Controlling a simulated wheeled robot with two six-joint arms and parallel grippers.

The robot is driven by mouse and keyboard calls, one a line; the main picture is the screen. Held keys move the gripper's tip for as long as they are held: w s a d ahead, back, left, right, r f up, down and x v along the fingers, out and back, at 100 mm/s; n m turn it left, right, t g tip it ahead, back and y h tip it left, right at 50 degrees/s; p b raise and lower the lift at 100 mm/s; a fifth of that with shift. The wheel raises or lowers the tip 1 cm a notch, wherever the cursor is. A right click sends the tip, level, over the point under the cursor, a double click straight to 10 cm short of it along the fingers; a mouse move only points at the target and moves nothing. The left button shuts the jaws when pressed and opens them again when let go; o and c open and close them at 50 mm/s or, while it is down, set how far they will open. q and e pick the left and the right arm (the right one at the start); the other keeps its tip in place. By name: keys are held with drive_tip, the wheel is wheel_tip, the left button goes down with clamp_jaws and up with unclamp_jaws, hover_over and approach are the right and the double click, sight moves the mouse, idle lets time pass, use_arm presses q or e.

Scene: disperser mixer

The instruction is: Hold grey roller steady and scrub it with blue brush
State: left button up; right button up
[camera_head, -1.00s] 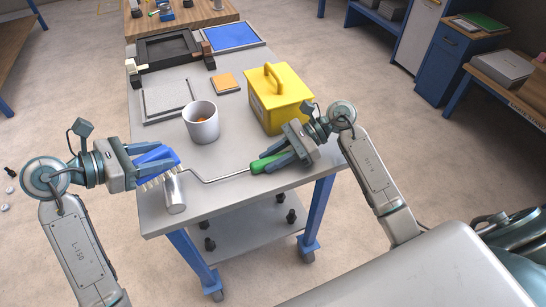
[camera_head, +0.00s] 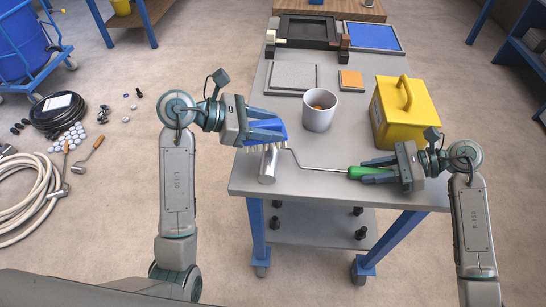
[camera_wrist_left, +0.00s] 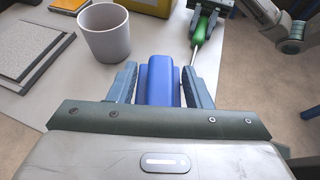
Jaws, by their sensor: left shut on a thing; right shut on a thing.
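The grey roller (camera_head: 268,164) is a short metallic cylinder at the table's front left. A bent wire frame joins it to a green handle (camera_head: 356,172). My right gripper (camera_head: 368,170) is shut on the green handle, at the front right of the table. The blue brush (camera_head: 280,129) has pale bristles pointing down beside the roller's upper end; I cannot tell if they touch it. My left gripper (camera_head: 270,128) is shut on the brush. In the left wrist view the brush's blue body (camera_wrist_left: 160,82) sits between the two fingers, and the roller is hidden.
A white cup (camera_head: 319,112) with something orange inside stands just behind the brush. A yellow box (camera_head: 404,120) stands at the right. A grey framed panel (camera_head: 292,78), an orange square (camera_head: 350,80), and black and blue trays lie farther back.

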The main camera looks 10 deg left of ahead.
use_arm(q)
drive_tip(key=shift+f, duration=1.15)
drive_tip(key=shift+s, duration=0.15)
drive_tip(key=shift+s, duration=1.35)
drive_tip(key=shift+s, duration=1.5)
drive_tip(key=shift+w, duration=0.15)
drive_tip(key=shift+w+f, duration=0.1)
drive_tip(key=shift+w, duration=1.25)
use_arm(e)
drive_tip(key=shift+s, duration=0.1)
use_arm(q)
drive_tip(key=shift+w+a, duration=0.1)
